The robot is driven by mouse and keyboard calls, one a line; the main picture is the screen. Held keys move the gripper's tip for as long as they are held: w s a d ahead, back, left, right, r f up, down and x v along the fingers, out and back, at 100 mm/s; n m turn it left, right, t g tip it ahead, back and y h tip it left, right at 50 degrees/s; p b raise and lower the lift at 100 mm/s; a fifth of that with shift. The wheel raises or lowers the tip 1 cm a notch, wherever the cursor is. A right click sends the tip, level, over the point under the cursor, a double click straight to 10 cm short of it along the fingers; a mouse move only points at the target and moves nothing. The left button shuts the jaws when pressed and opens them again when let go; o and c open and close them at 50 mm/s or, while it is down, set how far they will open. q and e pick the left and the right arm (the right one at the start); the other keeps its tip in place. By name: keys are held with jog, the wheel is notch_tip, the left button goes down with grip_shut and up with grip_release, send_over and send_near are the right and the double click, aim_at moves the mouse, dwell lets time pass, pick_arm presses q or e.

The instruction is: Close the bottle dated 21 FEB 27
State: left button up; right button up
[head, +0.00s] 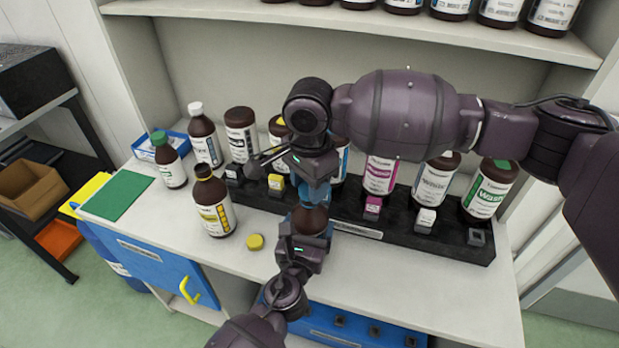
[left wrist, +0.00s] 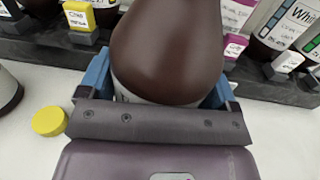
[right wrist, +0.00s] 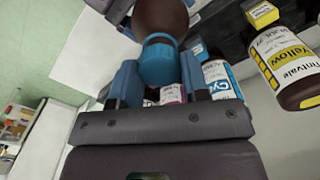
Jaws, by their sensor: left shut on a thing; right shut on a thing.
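A brown bottle (head: 308,222) is held upright above the counter by my left gripper (head: 311,232). In the left wrist view its rounded brown shoulder (left wrist: 168,50) fills the space between the blue fingers. My right gripper (head: 318,185) is above it, shut on a blue cap. In the right wrist view the blue cap (right wrist: 158,64) sits at the brown bottle's neck, between the fingers. I cannot tell whether it is fully screwed on. The held bottle's label and date are mostly hidden and cannot be read.
A yellow-label bottle (head: 213,207) without a visible cap stands at left, with a yellow cap (head: 255,242) lying nearby. A black rack (head: 455,245) with several bottles and coloured blocks lies behind. A blue tray (head: 180,130) and a green mat (head: 118,198) are at left.

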jog(key=shift+f, duration=0.55)
dwell(0.6)
pick_arm(q)
jog(key=c, duration=0.4)
jog(key=shift+c, duration=0.2)
pick_arm(e)
jog(key=m, duration=0.4)
jog(key=shift+m, duration=0.4)
jog(key=m, duration=0.5)
jog(key=o, duration=0.9)
jog(key=shift+r, duration=0.1)
